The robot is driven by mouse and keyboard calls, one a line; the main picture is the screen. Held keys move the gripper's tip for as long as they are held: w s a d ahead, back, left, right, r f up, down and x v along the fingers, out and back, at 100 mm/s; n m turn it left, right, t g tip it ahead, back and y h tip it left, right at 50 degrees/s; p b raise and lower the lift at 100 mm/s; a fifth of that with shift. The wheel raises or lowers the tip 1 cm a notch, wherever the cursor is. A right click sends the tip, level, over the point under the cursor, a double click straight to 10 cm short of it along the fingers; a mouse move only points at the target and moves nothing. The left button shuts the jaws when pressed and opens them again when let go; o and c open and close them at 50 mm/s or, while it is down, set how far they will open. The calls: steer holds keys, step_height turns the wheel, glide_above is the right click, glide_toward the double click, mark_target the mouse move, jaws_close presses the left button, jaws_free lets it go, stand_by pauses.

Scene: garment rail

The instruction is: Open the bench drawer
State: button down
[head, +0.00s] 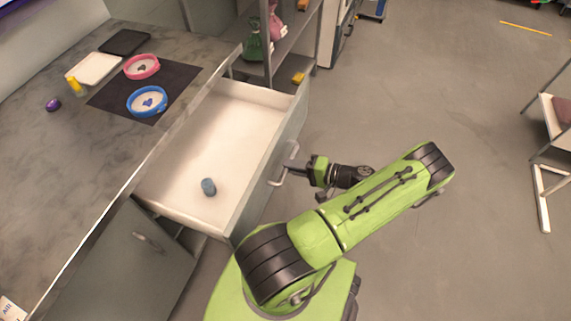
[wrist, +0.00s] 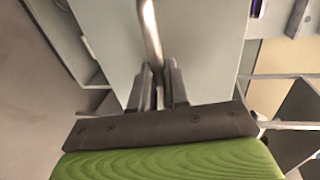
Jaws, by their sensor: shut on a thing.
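The bench drawer (head: 225,140) is pulled well out from under the grey worktop, with its white inside showing. A small blue-grey cylinder (head: 208,187) lies on its floor near the front left part. The drawer's bar handle (head: 283,165) is on its front panel. My gripper (head: 289,168) is at the handle, its fingers shut around the bar. In the wrist view my gripper (wrist: 159,85) has its two fingers on either side of the handle bar (wrist: 152,35), in front of the pale drawer front (wrist: 205,40).
The worktop (head: 110,165) carries a dark mat with a pink ring dish (head: 141,67) and a blue ring dish (head: 147,101). A cabinet door (head: 140,260) with a handle is below. A shelf unit (head: 290,45) stands behind the drawer.

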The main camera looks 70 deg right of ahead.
steer(key=shift+s, duration=0.25)
steer(key=c, duration=1.1)
jaws_free()
steer(key=shift+c, duration=0.2)
steer(key=p+v, duration=0.1)
steer(key=v, duration=1.4)
steer(key=shift+s, duration=0.35)
steer(key=shift+s+a, duration=0.1)
